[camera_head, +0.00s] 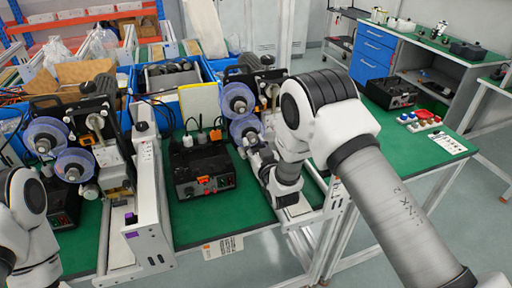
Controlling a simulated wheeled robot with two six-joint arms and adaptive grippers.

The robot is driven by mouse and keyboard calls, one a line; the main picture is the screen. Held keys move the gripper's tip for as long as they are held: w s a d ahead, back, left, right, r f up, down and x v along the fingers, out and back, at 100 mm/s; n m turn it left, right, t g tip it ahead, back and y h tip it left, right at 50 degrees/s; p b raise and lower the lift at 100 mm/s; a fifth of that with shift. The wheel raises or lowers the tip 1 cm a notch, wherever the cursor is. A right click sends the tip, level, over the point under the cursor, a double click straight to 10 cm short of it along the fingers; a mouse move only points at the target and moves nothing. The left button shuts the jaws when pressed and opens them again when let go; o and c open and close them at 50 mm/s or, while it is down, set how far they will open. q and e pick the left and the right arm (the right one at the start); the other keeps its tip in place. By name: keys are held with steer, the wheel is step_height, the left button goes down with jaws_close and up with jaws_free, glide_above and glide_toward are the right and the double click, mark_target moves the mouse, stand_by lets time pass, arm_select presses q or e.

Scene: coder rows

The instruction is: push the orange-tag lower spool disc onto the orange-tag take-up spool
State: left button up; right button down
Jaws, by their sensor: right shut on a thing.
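Two translucent blue-violet spool discs are on the right-hand machine, an upper one (238,99) and a lower one (244,127). My right arm comes in from the right and bends down in front of this machine. Its gripper (255,149) is small and partly hidden by my wrist, close against the lower disc. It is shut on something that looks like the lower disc. The take-up spool behind the disc is hidden, so I cannot tell how far on the disc sits. Part of my left arm shows at the lower left; its gripper is not in view.
A black control box (203,170) with an orange-red part stands left of my right wrist. A second machine with two discs (73,165) stands at the left, beside a white upright frame (148,200). Blue bins (168,82) line the back. Green table (240,205) shows between.

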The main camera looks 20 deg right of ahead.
steer(key=shift+s+r, duration=0.15)
steer(key=shift+f+b, duration=0.3)
steer(key=shift+b, duration=0.35)
stand_by(1.1)
steer(key=shift+w, duration=0.6)
steer(key=c, duration=0.7)
jaws_free()
